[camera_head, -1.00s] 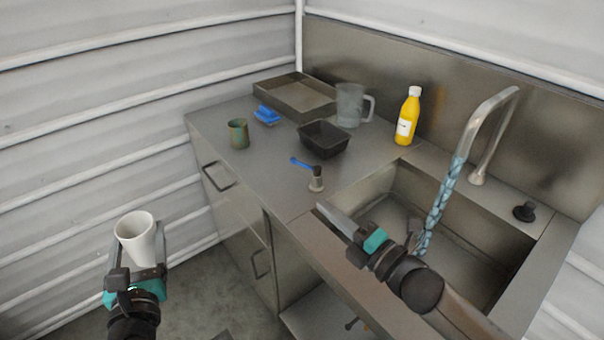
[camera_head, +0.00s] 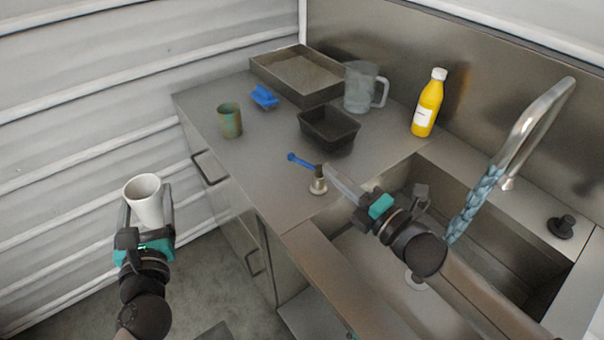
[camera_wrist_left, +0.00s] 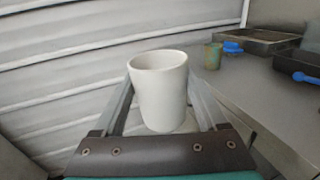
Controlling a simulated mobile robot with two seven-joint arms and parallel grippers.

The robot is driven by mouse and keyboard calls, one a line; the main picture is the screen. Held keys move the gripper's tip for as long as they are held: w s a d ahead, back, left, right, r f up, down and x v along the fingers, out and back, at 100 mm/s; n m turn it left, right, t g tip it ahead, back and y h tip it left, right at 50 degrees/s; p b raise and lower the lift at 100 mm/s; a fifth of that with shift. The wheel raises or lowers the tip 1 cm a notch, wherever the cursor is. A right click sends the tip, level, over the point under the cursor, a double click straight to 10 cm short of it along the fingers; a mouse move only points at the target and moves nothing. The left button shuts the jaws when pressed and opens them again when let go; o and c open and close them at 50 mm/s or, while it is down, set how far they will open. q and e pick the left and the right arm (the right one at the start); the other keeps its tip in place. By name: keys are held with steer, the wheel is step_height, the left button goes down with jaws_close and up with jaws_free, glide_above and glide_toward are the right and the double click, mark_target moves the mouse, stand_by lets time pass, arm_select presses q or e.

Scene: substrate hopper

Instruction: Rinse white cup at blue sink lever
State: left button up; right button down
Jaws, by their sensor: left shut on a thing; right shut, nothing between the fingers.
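The white cup (camera_head: 145,201) is upright between the fingers of my left gripper (camera_head: 147,208), left of the counter and above the floor. It also shows in the left wrist view (camera_wrist_left: 159,92), gripped by both fingers (camera_wrist_left: 160,105). The blue lever (camera_head: 300,161) sits on a round metal post at the counter's front, left of the sink. My right gripper (camera_head: 333,173) is shut and empty, its tips close beside the lever's post; I cannot tell if they touch. A bluish rippled column, looking like water (camera_head: 471,204), hangs from the curved faucet (camera_head: 535,120) into the sink (camera_head: 420,165).
On the counter (camera_head: 262,178) stand a green cup (camera_head: 229,122), a blue sponge or brush (camera_head: 264,97), a black bin (camera_head: 329,130), a clear jug (camera_head: 361,87), a metal tray (camera_head: 298,78) and a yellow bottle (camera_head: 428,103). A ribbed wall closes off the left.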

steer(key=b, duration=0.7)
glide_toward(304, 163)
steer(key=shift+w+a+f+b, duration=0.1)
steer(key=shift+w+a+b, duration=0.4)
steer(key=shift+w+a, duration=0.55)
steer(key=shift+w+a+f+b, duration=0.1)
steer(key=shift+w+a+b, duration=0.6)
steer(key=shift+a, duration=0.5)
steer(key=shift+w+a+f+b, duration=0.1)
steer(key=shift+w+a+b, duration=0.25)
steer(key=shift+w+a, duration=0.75)
